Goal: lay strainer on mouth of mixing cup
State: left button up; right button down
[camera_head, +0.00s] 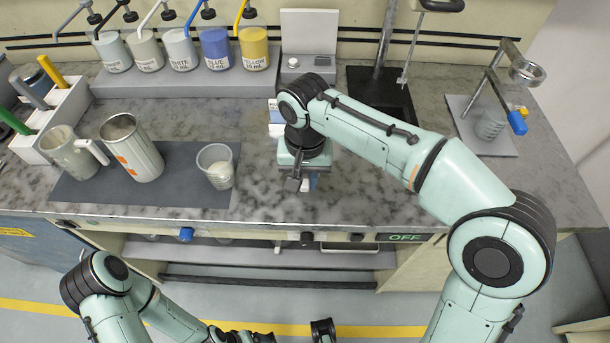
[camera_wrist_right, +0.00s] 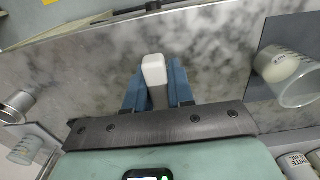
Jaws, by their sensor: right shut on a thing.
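My right gripper (camera_head: 311,183) is over the counter's front middle, seen from above with its fingers mostly hidden. In the right wrist view its blue fingers (camera_wrist_right: 156,92) are shut on a slim grey piece with a white rounded end (camera_wrist_right: 154,69); I cannot tell whether this is the strainer's handle. No strainer mesh shows clearly. A metal cup with an orange label (camera_head: 133,150), perhaps the mixing cup, stands on the dark mat with its mouth open and uncovered.
A handled translucent jug (camera_head: 75,152) and a small beaker with white content (camera_head: 215,167) share the mat (camera_head: 110,192). Pump bottles (camera_head: 180,48) line the back. A stand with a metal cup (camera_head: 526,70) and beaker (camera_head: 491,122) is at right.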

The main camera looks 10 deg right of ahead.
dwell(0.3)
jog(key=shift+f, duration=0.4)
dwell(0.6)
jog(key=shift+f, duration=0.1)
dwell(0.4)
jog(key=shift+f+b, duration=0.5)
jog(key=shift+f, duration=0.55)
jog(key=c, duration=0.9)
grip_release()
jog(key=shift+r, duration=0.1)
jog(key=shift+r, duration=0.1)
